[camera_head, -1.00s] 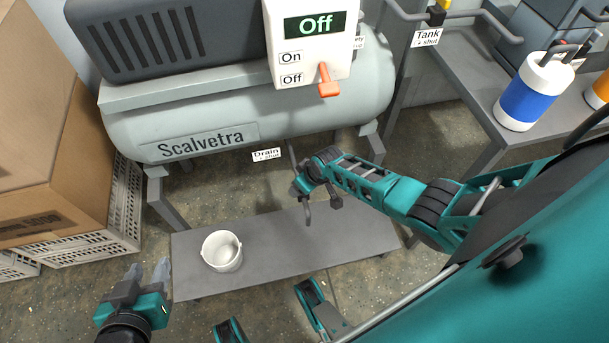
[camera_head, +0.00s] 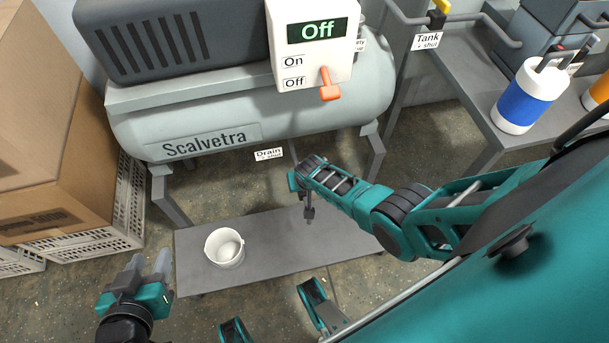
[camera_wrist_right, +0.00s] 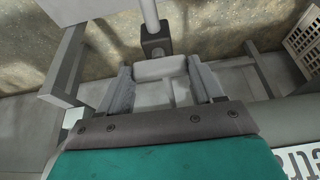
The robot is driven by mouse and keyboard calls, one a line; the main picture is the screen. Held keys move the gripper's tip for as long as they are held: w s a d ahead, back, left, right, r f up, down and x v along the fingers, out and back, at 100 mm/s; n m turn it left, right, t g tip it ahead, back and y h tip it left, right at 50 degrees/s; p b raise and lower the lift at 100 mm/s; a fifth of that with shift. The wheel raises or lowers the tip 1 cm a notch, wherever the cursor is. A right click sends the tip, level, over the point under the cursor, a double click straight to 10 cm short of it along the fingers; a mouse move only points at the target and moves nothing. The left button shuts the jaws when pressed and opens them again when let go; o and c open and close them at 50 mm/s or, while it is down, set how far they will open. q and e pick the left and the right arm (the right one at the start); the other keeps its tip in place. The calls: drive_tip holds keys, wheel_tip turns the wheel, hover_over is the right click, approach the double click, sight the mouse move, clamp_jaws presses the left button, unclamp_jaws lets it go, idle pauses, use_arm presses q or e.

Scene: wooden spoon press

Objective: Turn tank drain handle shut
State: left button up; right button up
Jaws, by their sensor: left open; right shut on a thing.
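The compressor tank (camera_head: 330,108) has a small drain label (camera_head: 268,154) below it. In the right wrist view a pale pipe (camera_wrist_right: 150,16) ends at a dark valve block (camera_wrist_right: 155,44). My right gripper (camera_wrist_right: 162,80) is just beside this block, shut on a pale grey piece between its fingers, which I take to be the drain handle. In the head view my right gripper (camera_head: 309,205) is under the tank, and my own wrist hides most of the drain. My left gripper (camera_head: 147,272) is open and empty at the lower left.
A white bucket (camera_head: 224,250) stands on the low grey shelf (camera_head: 275,238) under the tank. Tank legs (camera_head: 170,200) flank it. A switch box (camera_head: 311,60) reads Off. Cardboard boxes (camera_head: 50,140) stand left; a workbench (camera_head: 470,90) stands right.

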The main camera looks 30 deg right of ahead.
use_arm(q)
drive_tip(key=shift+a, duration=0.1)
drive_tip(key=shift+s+f, duration=0.15)
use_arm(e)
drive_tip(key=o, duration=1.1)
drive_tip(key=shift+c, duration=0.2)
use_arm(q)
drive_tip(key=shift+y, duration=0.6)
drive_tip(key=a+r+p, duration=0.1)
drive_tip(key=p, duration=0.2)
drive_tip(key=s+a+r+p, duration=0.1)
drive_tip(key=r+p, duration=0.1)
drive_tip(key=p, duration=0.1)
drive_tip(key=a+r+p, duration=0.1)
drive_tip(key=p, duration=0.2)
drive_tip(key=shift+s+r, duration=0.2)
drive_tip(key=shift+r, duration=0.2)
use_arm(e)
drive_tip(key=v, duration=1.3)
use_arm(q)
drive_tip(key=shift+d, duration=0.1)
use_arm(e)
drive_tip(key=shift+f, duration=0.1)
